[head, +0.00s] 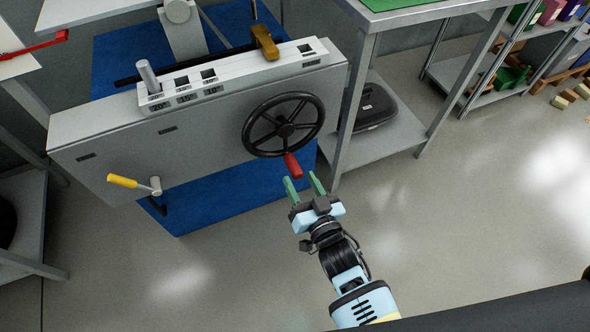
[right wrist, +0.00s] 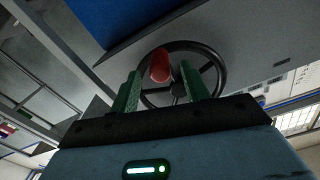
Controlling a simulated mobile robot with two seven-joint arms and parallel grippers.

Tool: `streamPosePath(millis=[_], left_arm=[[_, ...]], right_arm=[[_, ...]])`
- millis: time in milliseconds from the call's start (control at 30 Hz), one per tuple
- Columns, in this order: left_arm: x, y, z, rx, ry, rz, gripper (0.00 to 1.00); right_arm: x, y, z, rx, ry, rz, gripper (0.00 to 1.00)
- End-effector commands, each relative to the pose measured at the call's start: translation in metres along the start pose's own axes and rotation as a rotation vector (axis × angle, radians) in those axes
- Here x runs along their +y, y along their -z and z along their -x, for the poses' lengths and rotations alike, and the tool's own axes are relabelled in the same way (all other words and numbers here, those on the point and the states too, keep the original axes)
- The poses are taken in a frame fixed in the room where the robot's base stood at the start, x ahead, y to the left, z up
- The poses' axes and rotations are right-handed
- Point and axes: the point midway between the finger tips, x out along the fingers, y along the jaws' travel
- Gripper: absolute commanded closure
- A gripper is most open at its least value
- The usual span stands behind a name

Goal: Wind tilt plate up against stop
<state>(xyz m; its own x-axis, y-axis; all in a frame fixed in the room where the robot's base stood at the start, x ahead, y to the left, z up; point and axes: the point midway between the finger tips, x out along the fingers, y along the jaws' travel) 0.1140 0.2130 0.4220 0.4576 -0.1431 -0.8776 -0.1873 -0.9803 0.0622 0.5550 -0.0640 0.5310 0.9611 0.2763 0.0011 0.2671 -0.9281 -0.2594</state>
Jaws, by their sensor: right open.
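A black handwheel (head: 284,124) with a red handle (head: 293,165) at its lower rim is mounted on the grey machine's front panel (head: 190,145). My right gripper (head: 304,184) is open and empty, its green fingers pointing up just below the red handle. In the right wrist view, the red handle (right wrist: 160,66) shows between the two fingers (right wrist: 162,82), with the wheel (right wrist: 205,62) behind it. I cannot tell if they touch. A slotted strip (head: 200,80) on top is marked 20, 15 and 10 degrees, with a grey pin (head: 149,76) at 20. My left gripper is not in view. I cannot identify the tilt plate for certain.
A yellow-handled crank (head: 134,183) sticks out at the panel's lower left. A metal table (head: 420,15) with a lower shelf (head: 375,135) stands close right of the wheel. A blue mat (head: 225,195) lies under the machine. The floor in front is clear.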

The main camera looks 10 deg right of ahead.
Motion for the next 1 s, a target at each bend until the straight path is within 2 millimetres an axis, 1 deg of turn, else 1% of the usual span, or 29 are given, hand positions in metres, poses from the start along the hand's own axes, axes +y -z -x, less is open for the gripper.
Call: streamPosePath(millis=[33, 100, 300, 433, 633, 667, 1000], left_arm=[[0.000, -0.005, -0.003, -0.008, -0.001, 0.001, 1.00], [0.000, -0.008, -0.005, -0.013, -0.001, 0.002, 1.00], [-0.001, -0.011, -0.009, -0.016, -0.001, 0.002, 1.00], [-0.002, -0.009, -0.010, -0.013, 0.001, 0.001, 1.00], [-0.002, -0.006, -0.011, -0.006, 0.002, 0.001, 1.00], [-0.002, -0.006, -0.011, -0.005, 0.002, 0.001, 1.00], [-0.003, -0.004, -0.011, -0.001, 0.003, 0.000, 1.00]], right_arm=[[0.001, -0.002, -0.009, 0.000, 0.000, 0.000, 0.54], [0.001, -0.001, -0.018, 0.001, 0.000, -0.001, 0.54], [0.000, -0.001, -0.037, -0.001, -0.001, 0.000, 0.54], [0.000, -0.001, -0.041, -0.002, -0.001, 0.000, 0.54], [0.000, -0.001, -0.041, -0.001, 0.000, 0.000, 0.54], [0.000, 0.000, -0.041, -0.001, 0.000, 0.000, 0.55], [0.000, -0.001, -0.040, -0.001, 0.000, 0.000, 0.99]])
